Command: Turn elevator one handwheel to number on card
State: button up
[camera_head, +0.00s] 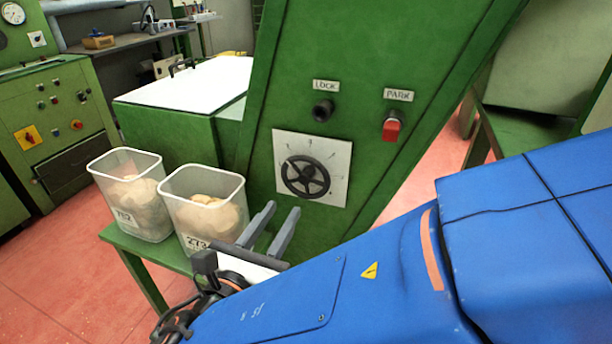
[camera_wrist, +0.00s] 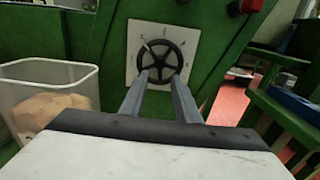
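The black five-spoked handwheel (camera_head: 305,177) is mounted on a white dial plate (camera_head: 338,152) with numbers around it, on the sloping green elevator housing (camera_head: 300,50). The numbers are too small to read. My gripper (camera_head: 279,219) is open and empty, in front of the housing, below and left of the wheel in the head view. In the wrist view the handwheel (camera_wrist: 162,61) lies straight beyond the two parallel fingers (camera_wrist: 160,85), which look apart from it. I cannot make out a card with a number for the wheel.
Two clear bins of corks, marked 752 (camera_head: 136,222) and 273 (camera_head: 205,232), stand on a green stand left of my gripper. Above the wheel are a black LOCK knob (camera_head: 322,111) and a red PARK switch (camera_head: 391,127). A green cabinet (camera_head: 58,122) stands far left.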

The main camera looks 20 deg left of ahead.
aim_at(304, 180)
jog(key=w, duration=0.9)
jog(key=w+d, duration=0.1)
jog(key=w, duration=0.3)
jog(key=shift+w, duration=0.15)
jog(key=shift+c, duration=0.6)
grip_shut()
